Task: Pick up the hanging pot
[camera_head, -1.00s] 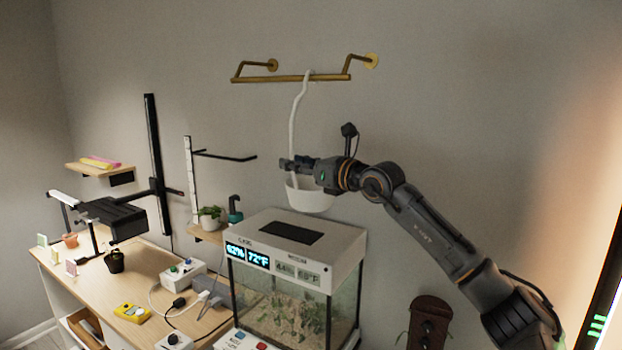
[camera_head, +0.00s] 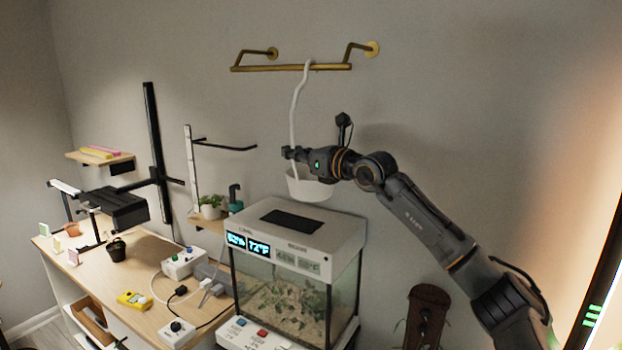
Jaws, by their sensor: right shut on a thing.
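The hanging pot (camera_head: 309,187) is a white bowl with a white curved hanger (camera_head: 296,105) that rises to a brass wall rail (camera_head: 290,67). The hanger's top still hooks over the rail. My right gripper (camera_head: 290,153) comes in from the right, just above the pot's rim, and is shut on the hanger. The fingers hide part of the hanger and of the rim. My left gripper is not in the picture.
A glass terrarium (camera_head: 337,250) with a pale lid stands below the pot. A wooden desk (camera_head: 140,270) at the left holds small pots, a yellow meter (camera_head: 133,300) and control boxes. A black wall post (camera_head: 157,150) and a white rail with an arm (camera_head: 192,165) stand left of the pot.

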